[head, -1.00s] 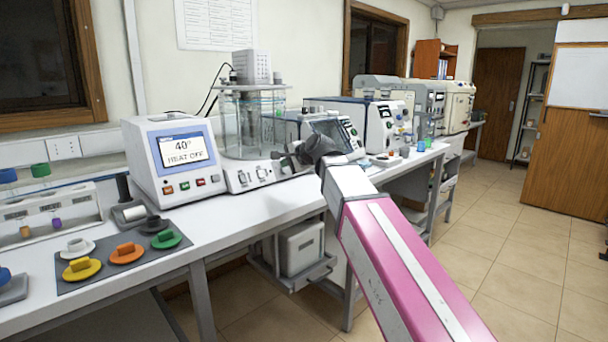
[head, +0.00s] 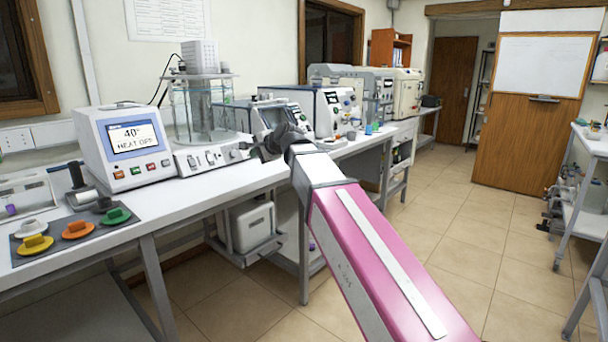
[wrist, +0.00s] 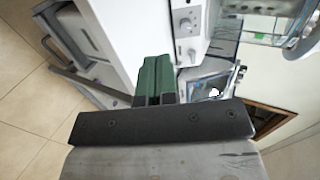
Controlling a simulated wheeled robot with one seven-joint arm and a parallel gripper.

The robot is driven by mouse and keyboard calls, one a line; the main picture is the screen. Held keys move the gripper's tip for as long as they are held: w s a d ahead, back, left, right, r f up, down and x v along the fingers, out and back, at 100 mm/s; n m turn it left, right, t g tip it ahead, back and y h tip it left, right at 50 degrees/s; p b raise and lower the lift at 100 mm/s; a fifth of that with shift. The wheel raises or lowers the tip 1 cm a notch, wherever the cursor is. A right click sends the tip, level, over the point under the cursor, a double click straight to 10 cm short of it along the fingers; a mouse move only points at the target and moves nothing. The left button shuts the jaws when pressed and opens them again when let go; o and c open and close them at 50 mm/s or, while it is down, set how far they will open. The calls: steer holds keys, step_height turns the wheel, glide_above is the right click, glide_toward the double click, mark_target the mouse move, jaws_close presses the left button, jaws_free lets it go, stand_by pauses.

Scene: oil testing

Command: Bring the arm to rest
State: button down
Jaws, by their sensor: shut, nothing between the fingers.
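My arm, pink and white, reaches forward from the bottom right of the head view. My gripper (head: 262,148) is at its far end, above the front edge of the white bench (head: 200,197), beside the control box of the glass bath. In the wrist view my gripper's green fingers (wrist: 154,80) lie together with nothing between them. The bench edge and the floor show beyond them. The fingertips are hard to make out in the head view.
A heater unit reading 40° (head: 125,145) and a glass bath (head: 202,105) stand on the bench. A grey mat (head: 70,255) holds several coloured pieces at the left. More instruments line the wall. The tiled floor (head: 440,215) is open at the right.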

steer(key=s+d+f+n+g+h, duration=0.1)
steer(key=d+f+n+h, duration=0.15)
steer(key=d+f, duration=0.85)
steer(key=s+d+f+n+g+h, duration=0.1)
steer(key=s+d+f+g+h, duration=0.15)
steer(key=d+f, duration=0.85)
steer(key=s+d+f+n+g+h, duration=0.1)
steer(key=s+d+f, duration=0.3)
steer(key=f, duration=0.4)
steer(key=s+d+f+n+g+h, duration=0.2)
steer(key=s+d+f, duration=0.2)
steer(key=f, duration=0.4)
steer(key=s+d+f+n+g+h, duration=0.1)
steer(key=s+d+f, duration=0.4)
steer(key=f, duration=0.3)
steer(key=shift+s+h, duration=0.3)
steer(key=shift+s, duration=0.35)
steer(key=shift+d+n+g, duration=0.1)
steer(key=shift+n+g, duration=0.15)
